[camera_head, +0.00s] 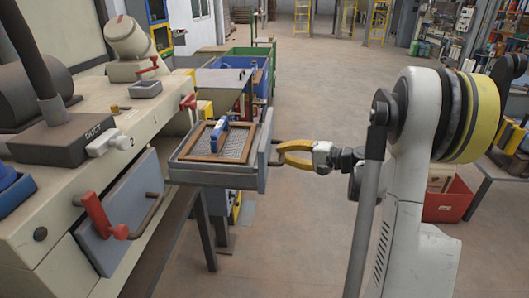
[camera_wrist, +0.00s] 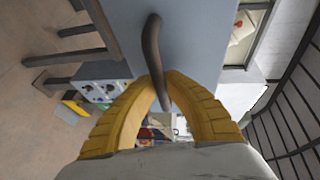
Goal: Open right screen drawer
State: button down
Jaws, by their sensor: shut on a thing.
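The right screen drawer (camera_head: 262,165) stands pulled out from the long beige machine. Inside lies a wood-framed mesh screen (camera_head: 217,142) with a blue handle on top. My gripper (camera_head: 280,152) has its yellow fingers at the drawer's outer front face, shut on the dark bar handle (camera_head: 273,160). In the wrist view the handle (camera_wrist: 154,50) runs down between the yellow fingers (camera_wrist: 166,82), beside the grey-blue drawer front (camera_wrist: 190,40). Part of the handle is hidden by the fingers.
A second grey-blue drawer front (camera_head: 125,205) with a brown bar handle sits in the machine at left, near a red lever (camera_head: 100,213). Green and blue bins (camera_head: 245,62) stand behind the drawer. A red crate (camera_head: 447,200) is at right. The floor between is clear.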

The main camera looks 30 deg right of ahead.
jog(key=shift+s+d, duration=0.75)
jog(key=shift+d, duration=0.35)
jog(key=c, duration=1.4)
grip_release()
jog(key=v, duration=1.2)
jog(key=shift+r, duration=0.1)
